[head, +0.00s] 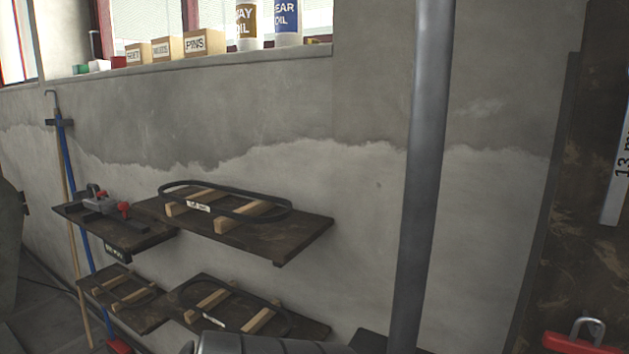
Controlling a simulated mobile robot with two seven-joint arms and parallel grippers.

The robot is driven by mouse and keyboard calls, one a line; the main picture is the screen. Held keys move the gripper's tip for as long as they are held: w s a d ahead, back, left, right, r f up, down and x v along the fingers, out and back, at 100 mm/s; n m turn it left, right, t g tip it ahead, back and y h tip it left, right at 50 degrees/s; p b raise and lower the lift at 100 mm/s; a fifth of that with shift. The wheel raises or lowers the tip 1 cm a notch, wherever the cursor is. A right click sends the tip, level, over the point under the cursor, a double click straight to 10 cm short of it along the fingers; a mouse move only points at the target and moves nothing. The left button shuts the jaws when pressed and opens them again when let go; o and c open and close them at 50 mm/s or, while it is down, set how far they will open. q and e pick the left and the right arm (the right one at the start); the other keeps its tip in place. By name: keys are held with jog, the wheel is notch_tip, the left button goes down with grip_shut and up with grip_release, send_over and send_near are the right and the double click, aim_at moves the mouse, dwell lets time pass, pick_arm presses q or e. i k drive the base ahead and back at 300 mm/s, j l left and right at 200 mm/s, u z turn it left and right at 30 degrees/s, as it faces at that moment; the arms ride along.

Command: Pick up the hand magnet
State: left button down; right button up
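I cannot tell for sure which thing is the hand magnet. A red block with a grey metal loop on top (585,342) shows at the bottom right corner, cut by the picture's edge; it could be the magnet or a padlock. A grey metal device with red knobs (100,204) sits on the small upper left shelf (135,240). A blue pole with a hooked top (68,185) leans on the wall at the left, with a red part (118,346) near its foot. Neither of my grippers is in view.
A dark belt loop (224,216) rests on wooden blocks on the upper shelf (290,236). Two lower shelves (185,290) hold more wooden blocks. A grey vertical post (425,170) stands in front of the wall. Boxes and bottles (200,42) line the window sill.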

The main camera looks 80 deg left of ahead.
aim_at(93, 202)
jog(key=u, duration=3.85)
jog(key=i+j+z, duration=0.1)
jog(key=j, duration=0.25)
jog(key=i+j, duration=0.25)
jog(key=i+j+z, duration=0.15)
jog(key=j, duration=0.3)
jog(key=i+j+z, duration=0.1)
jog(key=j, duration=0.25)
jog(key=i+j+z, duration=0.1)
jog(key=j, duration=0.3)
jog(key=i, duration=0.1)
